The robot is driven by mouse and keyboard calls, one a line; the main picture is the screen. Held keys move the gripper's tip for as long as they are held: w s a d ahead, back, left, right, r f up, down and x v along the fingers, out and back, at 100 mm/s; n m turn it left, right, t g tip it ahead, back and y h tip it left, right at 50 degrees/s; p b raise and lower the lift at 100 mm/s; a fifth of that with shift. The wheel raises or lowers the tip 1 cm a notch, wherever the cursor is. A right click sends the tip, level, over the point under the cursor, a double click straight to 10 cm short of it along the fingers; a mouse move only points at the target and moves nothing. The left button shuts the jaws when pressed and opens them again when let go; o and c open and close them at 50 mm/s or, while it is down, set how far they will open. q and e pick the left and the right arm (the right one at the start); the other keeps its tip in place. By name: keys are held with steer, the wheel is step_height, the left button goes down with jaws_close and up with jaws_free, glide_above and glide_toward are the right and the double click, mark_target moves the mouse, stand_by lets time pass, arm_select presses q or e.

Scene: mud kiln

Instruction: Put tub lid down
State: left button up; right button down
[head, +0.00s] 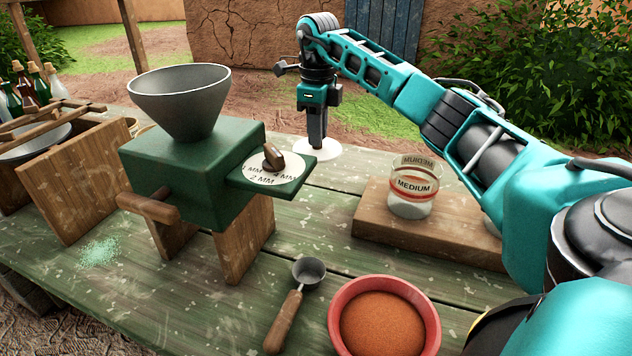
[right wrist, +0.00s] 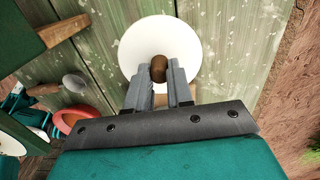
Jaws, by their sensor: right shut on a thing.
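The tub lid is a white round disc (head: 333,152) with a brown knob. It is over the far part of the table, right of the green mill. It also shows in the right wrist view as a white disc (right wrist: 137,45) with its knob (right wrist: 158,69) between the fingers. My right gripper (head: 317,144) points down and is shut on the knob. The lid looks level and close to the planks, but I cannot tell whether it touches them. My left gripper is not in view.
A green mill (head: 190,175) with a grey hopper stands at left. A scoop (head: 290,310) and a red bowl (head: 338,318) are in front. Planks between are clear.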

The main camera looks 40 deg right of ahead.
step_height(320, 180, down, 11)
steer(key=shift+f+b, duration=0.2)
steer(key=shift+b, duration=0.4)
steer(key=shift+f, duration=0.1)
steer(key=c, duration=1)
jaws_free()
step_height(320, 180, up, 12)
steer(key=shift+r+p, duration=0.15)
steer(key=shift+p, duration=0.7)
